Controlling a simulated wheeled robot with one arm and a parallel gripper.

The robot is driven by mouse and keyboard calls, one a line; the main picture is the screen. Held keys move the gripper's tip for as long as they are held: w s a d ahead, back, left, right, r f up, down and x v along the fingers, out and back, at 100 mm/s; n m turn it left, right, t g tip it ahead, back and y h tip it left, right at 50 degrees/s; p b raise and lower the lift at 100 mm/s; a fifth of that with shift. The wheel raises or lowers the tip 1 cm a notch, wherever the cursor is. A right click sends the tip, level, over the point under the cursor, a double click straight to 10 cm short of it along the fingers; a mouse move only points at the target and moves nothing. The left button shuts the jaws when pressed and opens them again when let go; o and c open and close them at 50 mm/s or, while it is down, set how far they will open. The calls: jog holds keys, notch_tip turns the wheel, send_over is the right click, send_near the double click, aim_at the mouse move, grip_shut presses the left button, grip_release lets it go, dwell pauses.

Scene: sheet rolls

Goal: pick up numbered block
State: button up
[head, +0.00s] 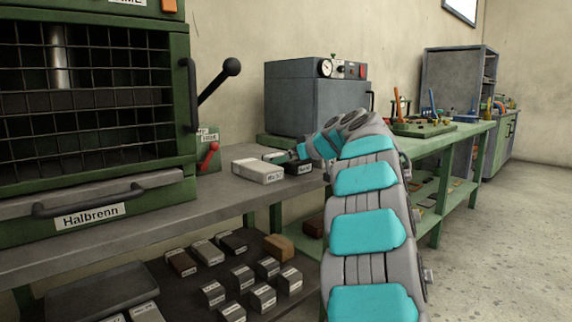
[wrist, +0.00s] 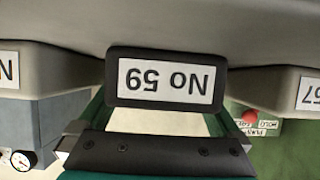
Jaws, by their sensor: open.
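A dark block (wrist: 166,79) with a white label reading "No 59" appears upside down in the middle of the wrist view. In the head view a dark block (head: 299,169) lies on the grey bench top, partly hidden by my gripper (head: 299,153). My gripper is open, with its fingers to either side of the No 59 block in the wrist view; I cannot tell whether they touch it. A pale block (head: 257,171) lies left of the dark one. In the wrist view, pale blocks flank it, one with a label ending in "57" (wrist: 305,92).
A green caged machine (head: 90,95) labelled Halbrenn stands at left, with a black lever (head: 217,80). A grey box with a gauge (head: 315,95) stands behind the blocks. Several more labelled blocks lie on the lower shelf (head: 200,300). Open floor (head: 510,230) is at right.

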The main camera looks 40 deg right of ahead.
jog(key=shift+c, duration=0.2)
grip_shut()
dwell(0.5)
jog(key=shift+r, duration=0.1)
jog(key=shift+r+p, duration=0.35)
jog(key=shift+r, duration=1.4)
jog(key=s+r+b, duration=0.1)
jog(key=s, duration=1.5)
jog(key=shift+r+b, duration=0.2)
jog(key=shift+b, duration=0.2)
jog(key=shift+s, duration=0.15)
